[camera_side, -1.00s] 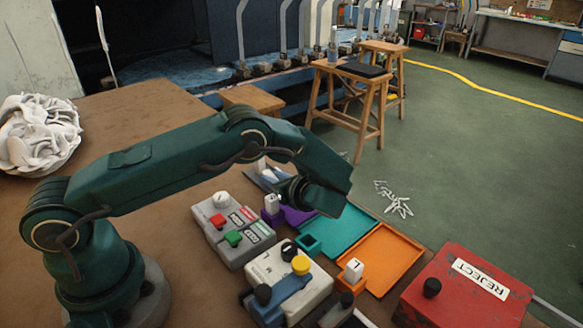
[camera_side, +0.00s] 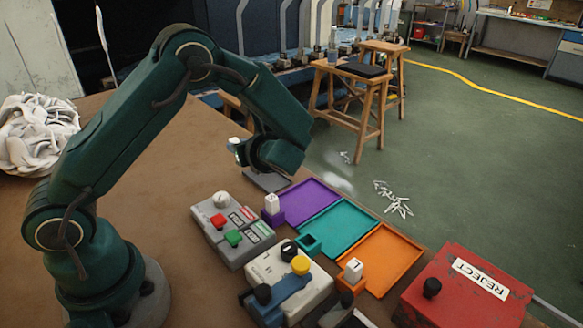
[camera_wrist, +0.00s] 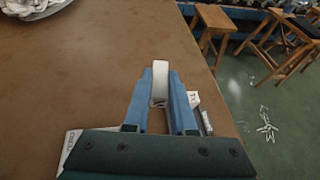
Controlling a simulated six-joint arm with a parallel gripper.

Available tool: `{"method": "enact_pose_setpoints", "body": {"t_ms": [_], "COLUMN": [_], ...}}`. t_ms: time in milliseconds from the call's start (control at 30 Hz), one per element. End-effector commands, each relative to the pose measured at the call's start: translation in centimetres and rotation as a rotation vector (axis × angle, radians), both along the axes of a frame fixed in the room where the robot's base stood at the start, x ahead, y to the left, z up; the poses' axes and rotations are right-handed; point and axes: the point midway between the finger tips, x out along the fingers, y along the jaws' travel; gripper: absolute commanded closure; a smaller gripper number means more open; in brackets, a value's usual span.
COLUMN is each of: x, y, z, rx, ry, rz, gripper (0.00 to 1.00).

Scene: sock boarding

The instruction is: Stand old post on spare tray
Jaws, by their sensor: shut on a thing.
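My gripper (camera_wrist: 160,108) is shut on a white post in the wrist view (camera_wrist: 161,83); its blue fingers sit on either side of it. In the side view the gripper (camera_side: 240,152) is raised at the far end of the bench, left of the trays, with the post (camera_side: 235,142) only partly visible. A grey tray (camera_side: 268,182) lies below and right of it, partly hidden by my wrist. Purple (camera_side: 310,201), teal (camera_side: 338,227) and orange (camera_side: 380,258) trays follow in a row. I cannot tell which tray is called spare.
White posts stand at the purple (camera_side: 272,203) and orange (camera_side: 353,270) trays; the teal tray's socket (camera_side: 309,243) is empty. A button box (camera_side: 233,232), a blue-levered box (camera_side: 290,280) and a red reject box (camera_side: 467,290) stand nearer.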

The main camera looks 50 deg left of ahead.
Motion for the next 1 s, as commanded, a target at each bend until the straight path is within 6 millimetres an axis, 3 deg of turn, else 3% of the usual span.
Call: {"method": "enact_pose_setpoints", "body": {"t_ms": [300, 567, 867, 1000], "x": [-2.7, -3.2, -3.1, -3.6], "y": [2.9, 3.4, 3.4, 3.3], "z": [2.4, 4.1, 7.8, 7.0], "rx": [0.0, -0.022, -0.09, -0.152], "ry": [-0.001, -0.002, 0.006, 0.019], "rz": [0.002, 0.005, 0.002, 0.085], "gripper": [1.0, 1.0, 1.0, 1.0]}}
